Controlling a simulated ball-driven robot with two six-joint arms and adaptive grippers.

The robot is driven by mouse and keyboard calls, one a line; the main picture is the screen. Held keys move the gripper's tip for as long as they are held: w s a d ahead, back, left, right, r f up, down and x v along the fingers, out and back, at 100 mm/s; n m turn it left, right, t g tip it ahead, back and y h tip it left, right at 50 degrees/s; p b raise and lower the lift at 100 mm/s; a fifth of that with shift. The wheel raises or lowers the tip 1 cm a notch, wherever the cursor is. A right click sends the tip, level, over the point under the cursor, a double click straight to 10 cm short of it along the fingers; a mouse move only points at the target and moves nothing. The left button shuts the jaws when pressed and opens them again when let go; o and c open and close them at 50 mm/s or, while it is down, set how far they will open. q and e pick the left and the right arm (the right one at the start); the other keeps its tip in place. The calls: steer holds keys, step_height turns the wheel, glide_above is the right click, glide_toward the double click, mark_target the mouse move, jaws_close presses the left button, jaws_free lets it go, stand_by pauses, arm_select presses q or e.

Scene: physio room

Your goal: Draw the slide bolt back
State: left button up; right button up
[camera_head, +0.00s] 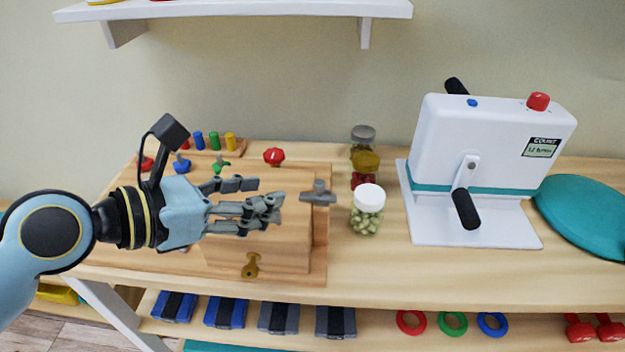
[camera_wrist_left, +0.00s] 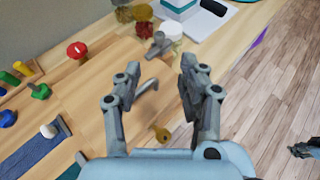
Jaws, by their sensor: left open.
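The wooden activity board (camera_head: 225,268) lies on the table. A grey T-shaped piece (camera_head: 318,193), which looks like the slide bolt's knob, sits at its right side. It also shows in the left wrist view (camera_wrist_left: 157,44), beyond the fingers. My left gripper (camera_head: 268,208) is open and empty above the board, with its fingertips just left of the knob and apart from it. A thin grey hook-like piece (camera_wrist_left: 148,86) shows between the fingers. The fingers hide part of the board. A dark gripper (camera_wrist_left: 304,149), seemingly my right one, shows at the wrist view's right edge, too small to read.
Right of the board stand a jar with a white lid (camera_head: 368,209) and a grey-lidded jar (camera_head: 362,150). A white cranked machine (camera_head: 480,150) is farther right. The board carries a red knob (camera_head: 274,156), a brass key-like piece (camera_head: 251,266) and coloured pegs (camera_head: 214,141).

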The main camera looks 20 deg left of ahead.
mark_target(315, 185)
arm_select(q)
steer(key=shift+w, duration=0.3)
steer(key=b+x, duration=0.1)
steer(key=x, duration=0.9)
steer(key=shift+d, duration=0.2)
jaws_close()
